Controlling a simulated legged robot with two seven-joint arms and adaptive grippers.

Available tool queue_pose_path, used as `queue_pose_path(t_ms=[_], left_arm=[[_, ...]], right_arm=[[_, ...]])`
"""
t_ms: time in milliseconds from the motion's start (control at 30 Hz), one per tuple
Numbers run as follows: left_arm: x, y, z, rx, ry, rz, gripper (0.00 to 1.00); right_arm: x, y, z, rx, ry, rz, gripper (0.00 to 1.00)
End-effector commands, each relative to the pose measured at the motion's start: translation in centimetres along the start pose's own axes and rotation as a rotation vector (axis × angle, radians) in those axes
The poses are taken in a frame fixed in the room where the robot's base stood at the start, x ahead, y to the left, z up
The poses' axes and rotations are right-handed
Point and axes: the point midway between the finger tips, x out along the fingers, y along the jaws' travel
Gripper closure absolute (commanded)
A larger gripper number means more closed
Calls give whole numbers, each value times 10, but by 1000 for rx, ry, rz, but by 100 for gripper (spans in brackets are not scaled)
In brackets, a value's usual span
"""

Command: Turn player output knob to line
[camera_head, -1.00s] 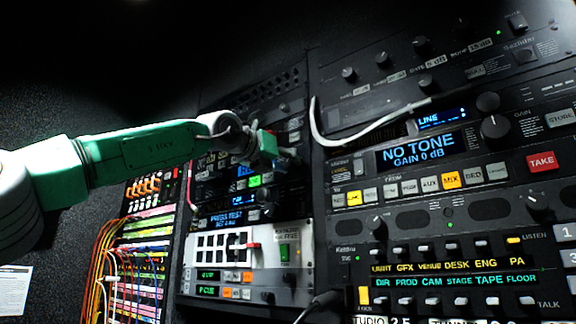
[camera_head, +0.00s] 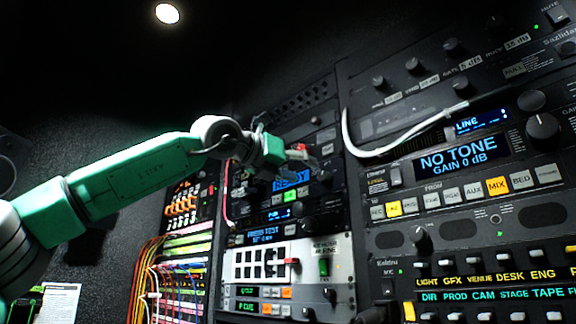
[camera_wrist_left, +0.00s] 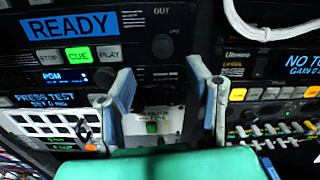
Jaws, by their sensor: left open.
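The player is the dark unit with the blue READY display (camera_head: 291,180) in the left rack; the display also shows in the left wrist view (camera_wrist_left: 70,24). The output knob (camera_wrist_left: 162,46), dark and round under the label OUT, is right of the display in the wrist view. Its pointer direction is too dark to read. In the head view I cannot make the knob out beside my gripper. My left gripper (camera_head: 302,158) is open in front of the player. In the wrist view its fingers (camera_wrist_left: 161,80) stand apart and empty, with the knob above the gap between them.
STOP, CUE and PLAY buttons (camera_wrist_left: 79,55) are below the display. A white panel (camera_head: 288,265) sits lower in the rack. A white cable (camera_head: 385,150) loops across the right rack, by the NO TONE unit (camera_head: 459,155). Coloured patch cables (camera_head: 150,270) hang at lower left.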

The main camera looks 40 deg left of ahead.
Motion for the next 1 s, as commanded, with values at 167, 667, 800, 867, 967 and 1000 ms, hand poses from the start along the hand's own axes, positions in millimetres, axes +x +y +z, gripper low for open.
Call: queue_pose_path(t_ms=[167, 667, 800, 867, 967, 1000], left_arm=[[-29, 1, 0, -2, -3, -1, 54], [-40, -1, 1, 13, -2, 1, 54], [-52, -2, 3, 187, 4, -2, 54], [-56, -2, 3, 275, 7, -2, 54], [-60, -2, 3, 370, 10, -1, 54], [-59, -2, 2, 388, 11, -1, 54]], right_arm=[[0, 0, 0, 0, 0, 0, 100], [0, 0, -2, 0, -1, 0, 100], [-11, 0, -2, 0, -1, 0, 100], [-14, 0, -3, 0, -1, 0, 100], [-18, 0, -3, 0, -1, 0, 100], [-19, 0, -3, 0, -1, 0, 100]])
